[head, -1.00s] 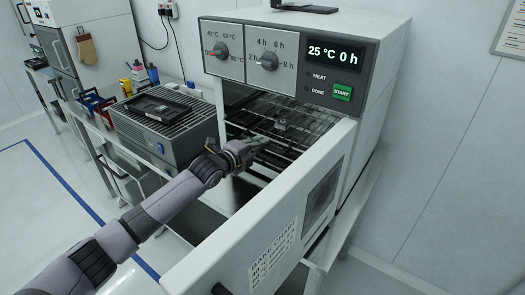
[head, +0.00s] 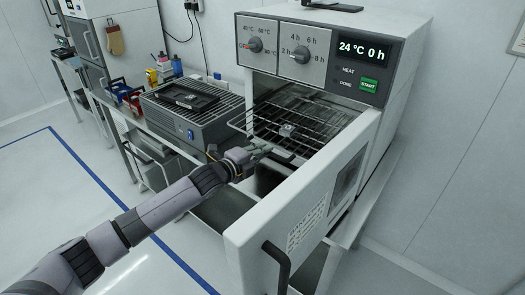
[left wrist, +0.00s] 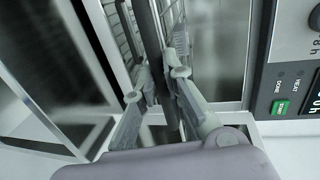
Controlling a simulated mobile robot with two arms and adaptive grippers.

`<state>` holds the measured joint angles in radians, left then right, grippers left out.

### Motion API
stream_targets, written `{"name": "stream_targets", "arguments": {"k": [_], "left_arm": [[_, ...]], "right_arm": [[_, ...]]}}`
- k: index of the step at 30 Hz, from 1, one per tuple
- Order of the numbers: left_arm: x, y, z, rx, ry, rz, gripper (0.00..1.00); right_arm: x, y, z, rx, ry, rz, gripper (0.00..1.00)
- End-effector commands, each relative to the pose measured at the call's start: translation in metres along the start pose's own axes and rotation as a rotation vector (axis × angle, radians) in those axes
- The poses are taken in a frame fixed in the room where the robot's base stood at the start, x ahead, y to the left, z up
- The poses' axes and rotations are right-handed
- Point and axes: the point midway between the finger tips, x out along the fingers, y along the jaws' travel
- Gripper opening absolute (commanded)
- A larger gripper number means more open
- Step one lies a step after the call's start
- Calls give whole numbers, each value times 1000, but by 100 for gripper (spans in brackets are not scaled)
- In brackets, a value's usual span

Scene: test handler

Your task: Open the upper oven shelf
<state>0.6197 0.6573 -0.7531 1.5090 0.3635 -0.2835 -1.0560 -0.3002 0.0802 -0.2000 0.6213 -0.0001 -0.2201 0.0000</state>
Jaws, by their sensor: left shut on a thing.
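The white oven (head: 405,40) has its door (head: 285,215) wide open toward me. The upper oven shelf (head: 310,112), a wire rack, sticks out of the oven's opening. A small grey piece (head: 288,130) lies on it. My left gripper (head: 262,152) is at the shelf's front edge, between the opening and the open door. In the left wrist view, the fingers of my left gripper (left wrist: 160,88) are shut on a dark bar (left wrist: 154,35) at the shelf's front. The fingers partly hide the bar. My right gripper is out of view.
The open door with its black handle (head: 278,262) stands to the right of my left arm. A grey box-shaped device (head: 185,125) with a ribbed top stands on the bench left of the oven. The floor (head: 60,200) at left is clear.

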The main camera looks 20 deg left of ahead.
Motion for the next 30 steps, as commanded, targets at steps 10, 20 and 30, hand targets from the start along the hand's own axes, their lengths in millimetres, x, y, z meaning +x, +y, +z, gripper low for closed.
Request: {"name": "stream_targets", "arguments": {"k": [10,20,30], "left_arm": [[0,0,0,0,-1,1,21],[0,0,0,1,0,0,31],[-19,1,0,2,0,1,31]], "right_arm": [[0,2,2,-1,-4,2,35],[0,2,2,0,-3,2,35],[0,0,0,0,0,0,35]]}}
